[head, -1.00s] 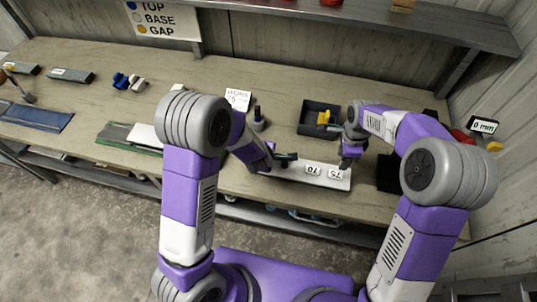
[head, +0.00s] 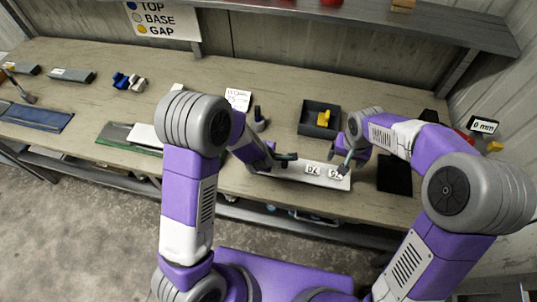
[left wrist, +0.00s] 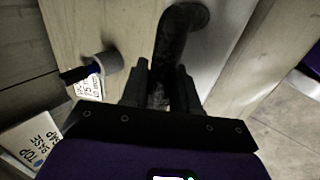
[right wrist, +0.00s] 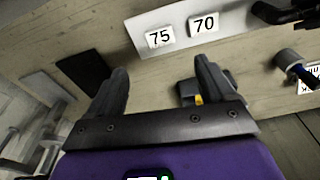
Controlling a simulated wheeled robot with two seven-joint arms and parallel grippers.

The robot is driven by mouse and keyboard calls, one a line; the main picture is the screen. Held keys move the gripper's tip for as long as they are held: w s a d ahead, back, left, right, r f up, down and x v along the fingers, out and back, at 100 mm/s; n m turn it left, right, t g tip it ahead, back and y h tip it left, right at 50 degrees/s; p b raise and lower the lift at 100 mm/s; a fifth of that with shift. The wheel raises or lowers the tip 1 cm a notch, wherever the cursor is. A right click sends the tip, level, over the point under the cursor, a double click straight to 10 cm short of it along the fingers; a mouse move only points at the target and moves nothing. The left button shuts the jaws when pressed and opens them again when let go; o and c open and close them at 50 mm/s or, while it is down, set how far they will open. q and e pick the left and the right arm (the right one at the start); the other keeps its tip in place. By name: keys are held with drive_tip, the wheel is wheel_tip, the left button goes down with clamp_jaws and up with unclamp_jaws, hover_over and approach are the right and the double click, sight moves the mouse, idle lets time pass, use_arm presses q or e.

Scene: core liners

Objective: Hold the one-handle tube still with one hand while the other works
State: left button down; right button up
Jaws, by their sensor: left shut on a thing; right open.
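The one-handle tube (head: 300,174) is a long pale piece lying along the front of the bench, with labels 70 and 75 on it. Its dark handle (left wrist: 178,40) is at the left end. My left gripper (head: 285,161) is shut on this handle, with both fingers around it in the left wrist view. My right gripper (head: 343,166) is open and empty near the tube's right end, by the 75 label. In the right wrist view the tube (right wrist: 208,12) with its labels lies beyond the open fingers.
A dark tray (head: 308,129) holding a yellow item (head: 323,118) stands behind the tube. A black pad (head: 395,176) lies to its right. A grey cup (head: 258,125) with a dark-handled tool and a white card (head: 238,98) stand behind my left gripper.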

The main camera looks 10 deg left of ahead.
sight(336, 174)
drive_tip(key=shift+n, duration=0.6)
drive_tip(key=f, duration=0.4)
drive_tip(key=w+f, duration=0.1)
drive_tip(key=f, duration=0.6)
drive_tip(key=shift+w+f, duration=0.35)
drive_tip(key=c, duration=1.4)
drive_tip(key=shift+r, duration=0.15)
drive_tip(key=shift+r, duration=0.15)
drive_tip(key=shift+r, duration=3.45)
